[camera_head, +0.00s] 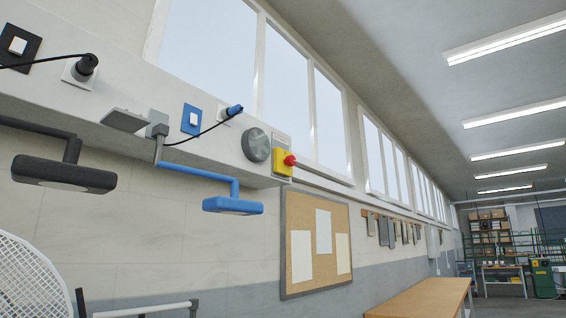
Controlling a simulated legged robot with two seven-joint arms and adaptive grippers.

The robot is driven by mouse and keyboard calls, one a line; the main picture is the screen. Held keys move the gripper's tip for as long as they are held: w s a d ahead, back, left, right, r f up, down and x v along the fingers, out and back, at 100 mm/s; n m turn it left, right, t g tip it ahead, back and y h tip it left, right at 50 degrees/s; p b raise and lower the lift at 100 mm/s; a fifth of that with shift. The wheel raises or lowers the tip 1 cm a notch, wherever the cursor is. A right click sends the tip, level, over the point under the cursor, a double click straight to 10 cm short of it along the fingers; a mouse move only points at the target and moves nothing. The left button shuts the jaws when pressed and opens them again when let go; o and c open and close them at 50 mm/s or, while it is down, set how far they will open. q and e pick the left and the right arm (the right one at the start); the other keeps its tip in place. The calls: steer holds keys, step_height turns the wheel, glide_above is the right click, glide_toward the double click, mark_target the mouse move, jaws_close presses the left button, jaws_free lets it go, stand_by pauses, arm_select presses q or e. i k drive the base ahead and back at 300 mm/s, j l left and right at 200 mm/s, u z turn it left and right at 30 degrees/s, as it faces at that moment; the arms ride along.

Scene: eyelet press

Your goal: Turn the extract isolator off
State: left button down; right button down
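A yellow box with a red knob (284,161) is fixed at the right end of the pale wall trunking, with a small label plate above it that is too small to read. It looks like a rotary isolator; I cannot tell the knob's setting from this angle. A blue-plated rocker switch (192,119) and a black-plated rocker switch (18,45) sit further left on the trunking. Their positions are also unclear. Neither of my grippers is in view.
A grey round disc (256,145) sits just left of the yellow box. Blue (233,205) and dark (63,174) arm-mounted fittings jut out below the trunking. A white fan guard (30,283) stands lower left. A corkboard (316,243) and wooden bench (420,298) are to the right.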

mark_target(290, 160)
steer(key=i+l+u, duration=0.45)
steer(key=l+u, duration=0.15)
steer(key=i+l+u, duration=0.3)
steer(key=k+l, duration=0.1)
